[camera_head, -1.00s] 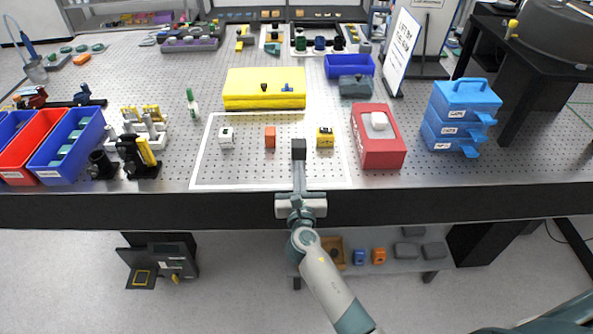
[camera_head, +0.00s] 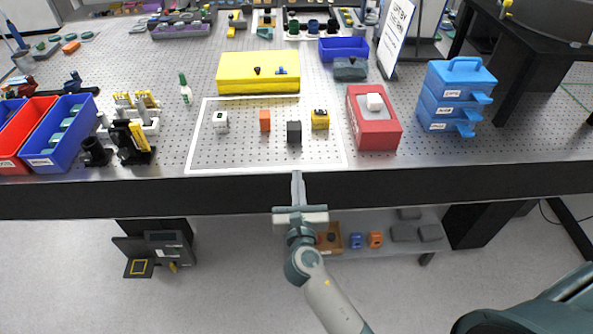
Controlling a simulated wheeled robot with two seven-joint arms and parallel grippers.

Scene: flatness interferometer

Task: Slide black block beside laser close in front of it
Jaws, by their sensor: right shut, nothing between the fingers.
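A black block (camera_head: 294,132) stands inside a white-outlined area (camera_head: 190,158) on the perforated table. It is nearer the front edge than the orange block (camera_head: 265,121) on its left and the yellow block with a black top (camera_head: 320,120) on its right. A white block (camera_head: 220,120) stands farther left. I cannot tell for sure which of these is the laser. My right gripper (camera_head: 297,175) is shut and empty. It is at the table's front edge, apart from the black block and on its near side. My left gripper is not in view.
A red box (camera_head: 374,130) stands right of the outlined area, with blue stacked drawers (camera_head: 455,105) beyond it. A yellow case (camera_head: 258,80) lies behind the area. Black and yellow mounts (camera_head: 132,142) and bins (camera_head: 62,140) stand left. The front of the area is clear.

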